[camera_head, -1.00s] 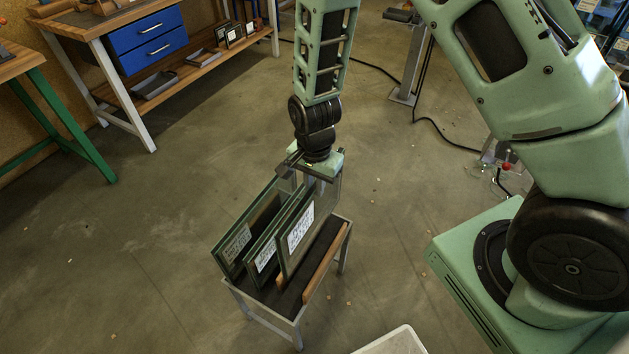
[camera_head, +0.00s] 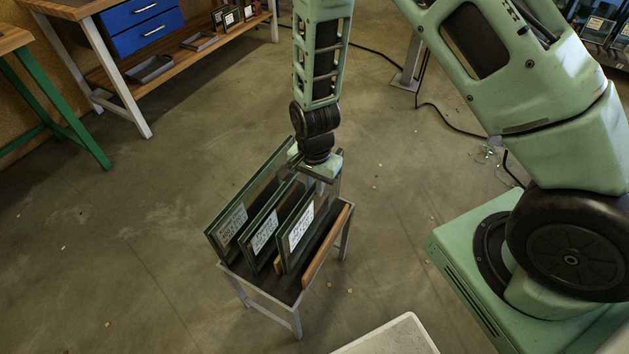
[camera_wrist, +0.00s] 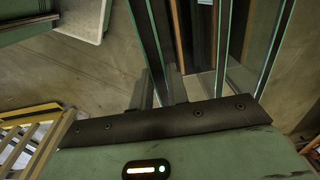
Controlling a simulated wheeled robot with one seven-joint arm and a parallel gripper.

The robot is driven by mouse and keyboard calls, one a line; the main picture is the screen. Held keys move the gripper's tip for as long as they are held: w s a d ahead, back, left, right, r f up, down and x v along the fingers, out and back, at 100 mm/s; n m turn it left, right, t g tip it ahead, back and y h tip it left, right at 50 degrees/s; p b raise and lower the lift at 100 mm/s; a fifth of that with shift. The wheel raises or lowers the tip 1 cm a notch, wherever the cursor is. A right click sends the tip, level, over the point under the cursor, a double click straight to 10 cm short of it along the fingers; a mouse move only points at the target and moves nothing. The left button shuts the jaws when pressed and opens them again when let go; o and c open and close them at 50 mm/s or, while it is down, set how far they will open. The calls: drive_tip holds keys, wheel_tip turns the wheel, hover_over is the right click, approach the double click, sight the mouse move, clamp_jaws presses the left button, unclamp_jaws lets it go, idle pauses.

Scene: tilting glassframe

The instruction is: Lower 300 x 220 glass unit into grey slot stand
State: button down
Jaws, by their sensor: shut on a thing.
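My gripper (camera_head: 319,180) is above the grey slot stand (camera_head: 268,304) and shut on the upper edge of the rightmost glass unit (camera_head: 287,258). This unit is upright, with a dark edge and a white label facing the head camera. Its lower edge is down among the stand's slots; I cannot tell whether it rests on the bottom. In the wrist view my fingers (camera_wrist: 160,90) are partly hidden by the dark plate of my gripper, and glass edges (camera_wrist: 222,45) run away from them.
A middle glass unit (camera_head: 253,258) and a larger left glass unit (camera_head: 216,244) stand close beside the held one. A wooden rail (camera_head: 318,262) runs along the stand's right side.

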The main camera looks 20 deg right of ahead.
sight(315, 203)
drive_tip(key=shift+f+b, duration=2.15)
drive_tip(key=shift+f, duration=1.8)
drive_tip(key=c, duration=1.3)
unclamp_jaws()
wheel_tip(315, 203, up, 18)
drive_tip(key=shift+f+p, duration=0.25)
drive_tip(key=shift+p, duration=0.35)
